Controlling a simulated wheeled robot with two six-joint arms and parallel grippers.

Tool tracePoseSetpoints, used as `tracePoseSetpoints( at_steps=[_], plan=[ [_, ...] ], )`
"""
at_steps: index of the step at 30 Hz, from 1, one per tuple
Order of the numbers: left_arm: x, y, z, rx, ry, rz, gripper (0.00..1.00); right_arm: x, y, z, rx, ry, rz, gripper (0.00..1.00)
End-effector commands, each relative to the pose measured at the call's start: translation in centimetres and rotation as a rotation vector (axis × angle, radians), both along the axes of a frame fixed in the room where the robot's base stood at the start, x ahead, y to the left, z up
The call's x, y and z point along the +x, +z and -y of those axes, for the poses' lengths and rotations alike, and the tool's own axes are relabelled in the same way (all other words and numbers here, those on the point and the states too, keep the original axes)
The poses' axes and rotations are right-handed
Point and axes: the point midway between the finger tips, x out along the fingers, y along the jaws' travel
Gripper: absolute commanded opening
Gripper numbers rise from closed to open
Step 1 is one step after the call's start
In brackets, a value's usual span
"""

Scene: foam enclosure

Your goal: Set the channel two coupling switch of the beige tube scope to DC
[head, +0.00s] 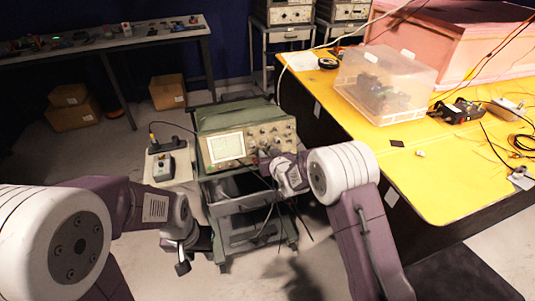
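The beige tube scope (228,147) has a green case and a lit screen on the left of its front panel. It stands on top of a grey cart. Knobs show on the right half of the panel, but the channel two coupling switch is too small or covered to make out. My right gripper (264,160) is at the lower right of the panel, in front of the knobs. I cannot tell whether it touches the panel or how its fingers stand. My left gripper (183,262) hangs low, left of the cart and apart from the scope; its fingers are unclear.
A yellow-topped table (440,185) on the right carries a clear plastic bin (385,85), cables and small devices. A small side stand (180,180) with a grey box is left of the scope. Dark cables hang before the cart (262,235). Cardboard boxes (168,92) lie behind.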

Motion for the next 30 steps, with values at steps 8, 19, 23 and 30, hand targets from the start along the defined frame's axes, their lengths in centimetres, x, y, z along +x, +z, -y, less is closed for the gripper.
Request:
tracePoseSetpoints(
  at_steps=[8, 19, 23, 30],
  plan=[
    [0.00, 0.00, 0.00, 0.000, 0.000, 0.000, 0.36, -0.02, 0.02, 0.01, 0.000, 0.000, 0.000, 0.00],
    [0.00, 0.00, 0.00, 0.000, 0.000, 0.000, 0.36, -0.04, 0.04, 0.01, 0.000, 0.000, 0.000, 0.00],
    [0.00, 0.00, 0.00, 0.000, 0.000, 0.000, 0.36, -0.04, 0.04, 0.01, 0.000, 0.000, 0.000, 0.00],
    [0.00, 0.00, 0.00, 0.000, 0.000, 0.000, 0.36, -0.03, 0.05, 0.01, 0.000, 0.000, 0.001, 0.00]
  ],
)
